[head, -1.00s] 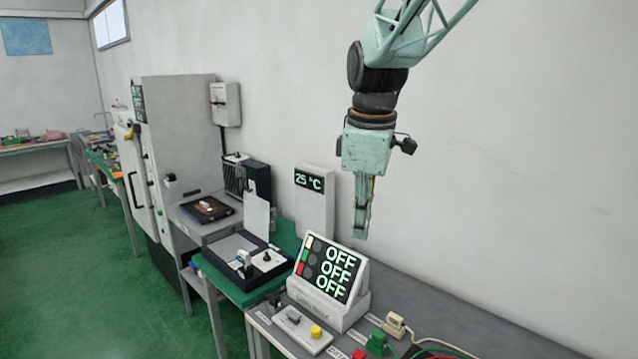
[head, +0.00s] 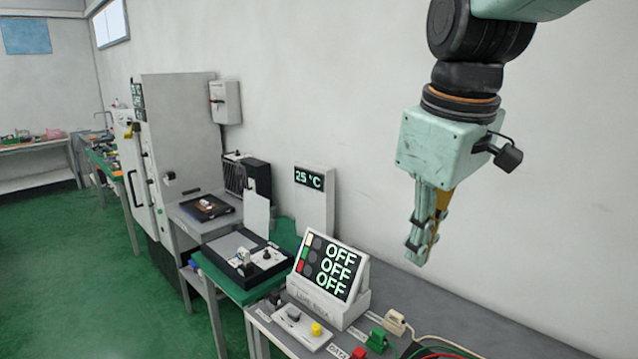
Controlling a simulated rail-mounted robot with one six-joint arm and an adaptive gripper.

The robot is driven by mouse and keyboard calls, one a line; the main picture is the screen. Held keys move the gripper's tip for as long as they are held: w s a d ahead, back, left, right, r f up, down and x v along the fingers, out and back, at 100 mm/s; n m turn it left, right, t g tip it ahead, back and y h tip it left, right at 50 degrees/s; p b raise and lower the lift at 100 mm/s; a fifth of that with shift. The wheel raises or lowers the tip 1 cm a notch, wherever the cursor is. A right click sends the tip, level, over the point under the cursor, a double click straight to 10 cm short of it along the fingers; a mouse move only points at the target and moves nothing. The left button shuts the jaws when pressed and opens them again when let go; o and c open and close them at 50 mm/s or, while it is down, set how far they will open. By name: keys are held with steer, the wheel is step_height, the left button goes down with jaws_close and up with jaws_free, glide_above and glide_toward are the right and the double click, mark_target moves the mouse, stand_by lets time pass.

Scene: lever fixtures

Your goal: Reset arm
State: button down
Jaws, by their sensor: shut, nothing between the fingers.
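My gripper (head: 417,258) hangs from the upper right of the head view, pointing down and shut with nothing in it. It is in the air, above and right of the status display box in the picture, and touches nothing. The mint-green arm wrist with dark joints shows above it; the rest of the arm leaves the top right edge.
The display box (head: 332,272) reading OFF on three lines stands on the near bench. In front lies a panel with a yellow knob (head: 317,329). Green (head: 377,340) and beige (head: 395,322) connectors and cables are at right. A 25 °C unit (head: 314,200) stands behind.

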steer(key=s+d+f+m, duration=0.1)
steer(key=s+m, duration=0.1)
steer(key=s, duration=0.5)
steer(key=s+d+f+m+t+b, duration=0.1)
steer(key=s+d+f+m, duration=0.1)
steer(key=s, duration=0.5)
steer(key=s+d+f+m, duration=0.1)
steer(key=s+f+m, duration=0.1)
steer(key=s+m, duration=0.2)
steer(key=shift+s+d, duration=0.4)
steer(key=shift+s, duration=1.45)
steer(key=shift+r, duration=0.1)
